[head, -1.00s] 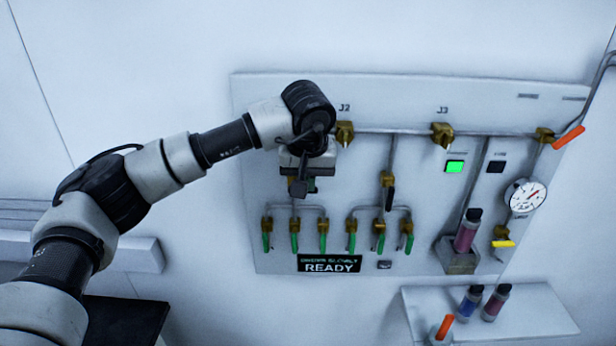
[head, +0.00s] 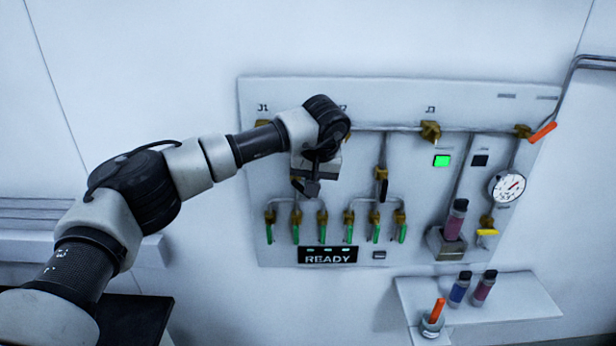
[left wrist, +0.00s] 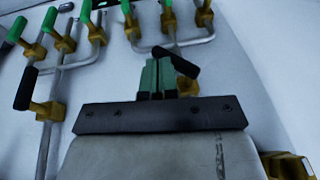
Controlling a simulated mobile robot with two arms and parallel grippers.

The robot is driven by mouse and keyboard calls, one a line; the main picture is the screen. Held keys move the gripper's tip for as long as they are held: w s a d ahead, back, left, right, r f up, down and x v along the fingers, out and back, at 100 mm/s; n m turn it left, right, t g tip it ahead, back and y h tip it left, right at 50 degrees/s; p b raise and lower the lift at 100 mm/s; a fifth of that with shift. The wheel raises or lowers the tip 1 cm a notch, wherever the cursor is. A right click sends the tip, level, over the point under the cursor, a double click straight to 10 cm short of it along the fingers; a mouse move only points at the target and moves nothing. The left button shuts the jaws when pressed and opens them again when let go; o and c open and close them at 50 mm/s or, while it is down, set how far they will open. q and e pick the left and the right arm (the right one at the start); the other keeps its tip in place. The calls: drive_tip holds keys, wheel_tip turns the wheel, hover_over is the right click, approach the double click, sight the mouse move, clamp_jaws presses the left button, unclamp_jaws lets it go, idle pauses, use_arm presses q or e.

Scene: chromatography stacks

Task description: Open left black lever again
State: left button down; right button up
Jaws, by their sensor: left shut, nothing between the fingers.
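The left black lever (head: 306,187) hangs on a brass valve (head: 297,174) on the left of the wall panel. In the left wrist view, which shows the panel upside down, this lever (left wrist: 178,64) sits slanted across its pipe. My left gripper (left wrist: 155,78) is shut and empty, its fingertips close beside the lever; I cannot tell if they touch. In the head view my wrist hides the fingertips and part of the valve. The right black lever (head: 383,190) points down along its pipe; it also shows in the left wrist view (left wrist: 25,89). My right gripper is not in view.
Several green levers (head: 349,232) hang below the black ones, above a READY sign (head: 327,256). A shelf (head: 520,308) with vials juts out below.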

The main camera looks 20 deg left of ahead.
sight(310, 199)
use_arm(q)
wheel_tip(310, 199, down, 4)
drive_tip(key=shift+d+r+y+b, duration=0.1)
drive_tip(key=shift+y+b, duration=0.5)
drive_tip(key=shift+b, duration=0.2)
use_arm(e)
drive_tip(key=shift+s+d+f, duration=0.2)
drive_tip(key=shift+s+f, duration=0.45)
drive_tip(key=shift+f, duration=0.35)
use_arm(q)
drive_tip(key=shift+r, duration=0.15)
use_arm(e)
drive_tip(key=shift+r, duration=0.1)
use_arm(q)
drive_tip(key=shift+s+r+p, duration=0.1)
drive_tip(key=shift+r+p, duration=0.55)
drive_tip(key=shift+r, duration=0.05)
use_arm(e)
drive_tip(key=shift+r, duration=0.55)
